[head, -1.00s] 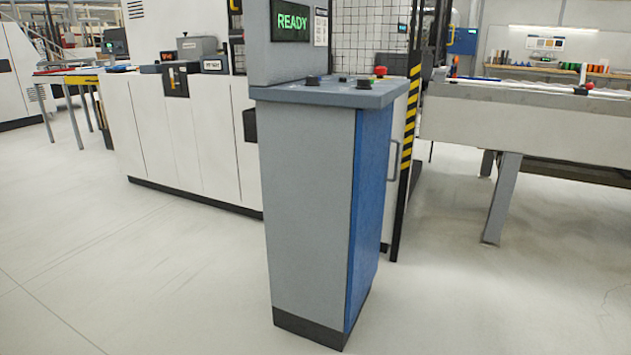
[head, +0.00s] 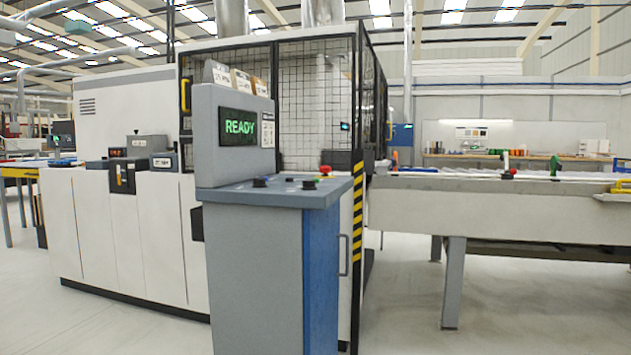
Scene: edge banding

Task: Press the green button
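The grey control console (head: 262,240) with a blue side stands at the centre of the head view. Its screen (head: 239,127) reads READY in green letters. On its sloping top panel (head: 290,196) sit a dark round control (head: 260,182) at the left, another dark control (head: 308,185) to the right, and a red mushroom button (head: 325,170) at the back right. A small greenish spot shows just in front of the red button, too small to tell whether it is the green button. My gripper is not in view.
A white machine (head: 130,235) with a mesh enclosure (head: 305,100) stands behind the console. A black and yellow striped post (head: 357,230) is close to its right. A long grey conveyor table (head: 500,212) extends right. Open floor (head: 400,310) shows at the lower right.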

